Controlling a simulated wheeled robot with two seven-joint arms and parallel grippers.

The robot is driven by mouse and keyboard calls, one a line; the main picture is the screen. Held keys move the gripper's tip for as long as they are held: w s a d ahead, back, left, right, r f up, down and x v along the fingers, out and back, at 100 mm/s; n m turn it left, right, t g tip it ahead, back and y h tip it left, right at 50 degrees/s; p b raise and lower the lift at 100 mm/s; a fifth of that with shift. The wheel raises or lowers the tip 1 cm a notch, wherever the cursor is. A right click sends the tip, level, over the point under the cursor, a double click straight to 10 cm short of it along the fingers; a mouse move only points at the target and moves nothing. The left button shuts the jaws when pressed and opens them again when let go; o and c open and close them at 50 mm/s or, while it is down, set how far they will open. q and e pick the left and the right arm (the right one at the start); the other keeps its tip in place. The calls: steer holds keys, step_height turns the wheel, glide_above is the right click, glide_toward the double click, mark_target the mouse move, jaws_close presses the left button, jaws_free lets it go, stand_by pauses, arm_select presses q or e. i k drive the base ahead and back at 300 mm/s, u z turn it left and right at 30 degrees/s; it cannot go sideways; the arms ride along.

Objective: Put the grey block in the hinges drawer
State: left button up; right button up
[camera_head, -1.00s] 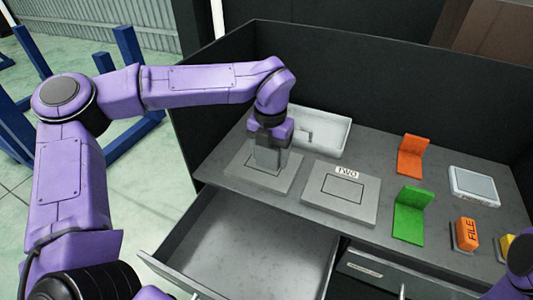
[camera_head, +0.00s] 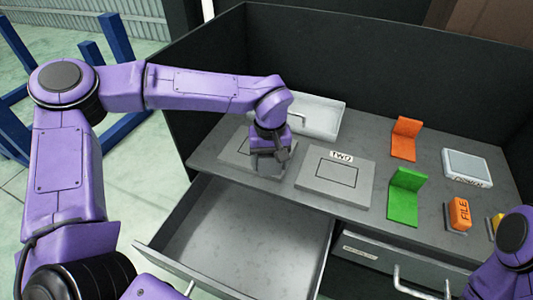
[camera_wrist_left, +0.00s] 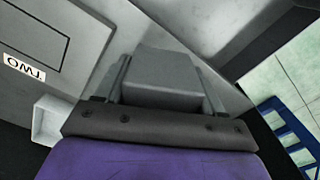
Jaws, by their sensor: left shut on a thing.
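In the left wrist view the grey block (camera_wrist_left: 165,75) sits between the two fingers of my left gripper (camera_wrist_left: 166,85). In the head view the gripper and block blend together, so their height above the worktop is hard to judge. An open, empty-looking drawer (camera_head: 245,240) stands out below the gripper, toward the front; no name shows on its visible parts. My right arm shows at the lower right; its gripper is out of view.
A white tray (camera_head: 318,115), orange bracket (camera_head: 404,138), green bracket (camera_head: 406,195) and orange FILE block (camera_head: 459,213) stand on the worktop. A second drawer (camera_head: 385,266) is at right.

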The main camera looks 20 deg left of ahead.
mark_target(242, 252)
steer(key=u, duration=1.3)
steer(key=k, duration=0.75)
steer(key=z, duration=0.55)
steer(key=i, duration=0.5)
